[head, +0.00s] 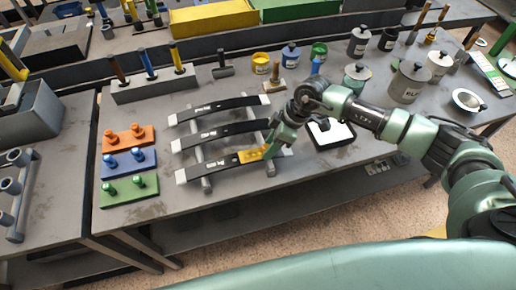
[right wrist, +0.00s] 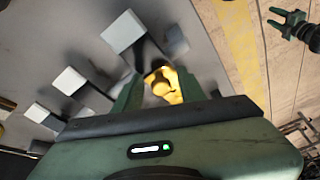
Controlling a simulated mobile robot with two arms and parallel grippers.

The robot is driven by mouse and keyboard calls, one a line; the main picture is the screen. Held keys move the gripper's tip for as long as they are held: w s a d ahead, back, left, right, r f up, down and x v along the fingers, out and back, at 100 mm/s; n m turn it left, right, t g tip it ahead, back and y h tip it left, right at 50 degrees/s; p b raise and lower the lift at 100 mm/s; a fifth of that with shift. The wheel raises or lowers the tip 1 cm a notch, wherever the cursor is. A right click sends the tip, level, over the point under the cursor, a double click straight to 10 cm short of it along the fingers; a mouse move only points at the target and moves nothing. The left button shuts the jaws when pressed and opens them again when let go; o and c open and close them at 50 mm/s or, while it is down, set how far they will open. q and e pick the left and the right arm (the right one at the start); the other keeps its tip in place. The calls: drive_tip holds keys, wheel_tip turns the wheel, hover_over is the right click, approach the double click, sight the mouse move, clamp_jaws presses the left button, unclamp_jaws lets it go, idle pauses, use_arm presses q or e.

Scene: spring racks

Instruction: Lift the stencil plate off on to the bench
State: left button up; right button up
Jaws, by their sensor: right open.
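The yellow stencil plate (head: 250,155) lies on the nearest dark curved leaf spring (head: 218,163), towards its right end. My right gripper (head: 271,150) is low at that end of the spring, beside the plate. In the right wrist view my right gripper (right wrist: 172,95) is open. The yellow plate (right wrist: 165,84) shows between its fingers, partly hidden by the gripper body. I cannot tell whether the fingers touch it.
Two more leaf springs (head: 222,131) lie behind on the same rack. Orange, blue and green blocks (head: 128,162) with pegs stand to the left. A white-topped pad (head: 330,133) lies right of the gripper. Lidded pots (head: 408,83) stand further right. The bench's front strip (head: 240,205) is clear.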

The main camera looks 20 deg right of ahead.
drive_tip(key=shift+a+f, duration=0.1)
drive_tip(key=shift+f, duration=0.15)
clamp_jaws()
drive_tip(key=shift+r, duration=0.1)
